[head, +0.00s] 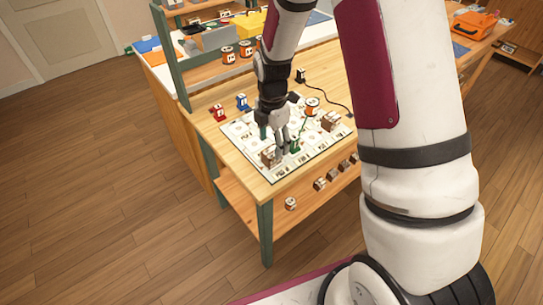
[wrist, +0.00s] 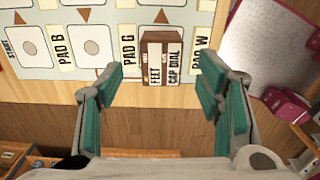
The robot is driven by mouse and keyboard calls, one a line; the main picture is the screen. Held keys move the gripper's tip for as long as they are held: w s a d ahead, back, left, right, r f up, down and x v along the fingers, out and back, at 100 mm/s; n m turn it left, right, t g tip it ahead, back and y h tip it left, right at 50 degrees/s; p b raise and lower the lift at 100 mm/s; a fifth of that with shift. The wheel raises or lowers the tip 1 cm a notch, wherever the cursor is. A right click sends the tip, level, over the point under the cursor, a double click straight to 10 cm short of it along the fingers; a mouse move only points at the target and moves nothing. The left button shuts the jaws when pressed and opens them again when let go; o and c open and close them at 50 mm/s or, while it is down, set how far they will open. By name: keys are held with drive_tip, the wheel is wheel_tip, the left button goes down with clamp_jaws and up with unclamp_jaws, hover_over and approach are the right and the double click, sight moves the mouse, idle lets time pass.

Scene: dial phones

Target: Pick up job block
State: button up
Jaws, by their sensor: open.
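The job block appears to be a brown wooden block (wrist: 161,58) with white labels that read "FEET" and "CAP DIAL". In the wrist view it sits at the edge of the printed board, between the "PAD G" and "PAD W" labels. My gripper (wrist: 160,82) is open and empty, its green-padded fingers to either side of the block's line and apart from it. In the head view my gripper (head: 284,148) is low over the board's near part, beside a brown block (head: 268,157) that looks like the same one.
The printed board (head: 257,168) lies on a wooden table with a green frame. Another brown block (head: 330,121), an orange-topped spool (head: 312,105), and red (head: 218,113) and blue (head: 242,101) pieces stand around it. Several small blocks sit on the lower shelf (head: 300,200).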

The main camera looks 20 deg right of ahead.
sight(272, 151)
drive_tip(key=shift+s+f, duration=0.1)
drive_tip(key=shift+f, duration=2.5)
drive_tip(key=c, duration=1.3)
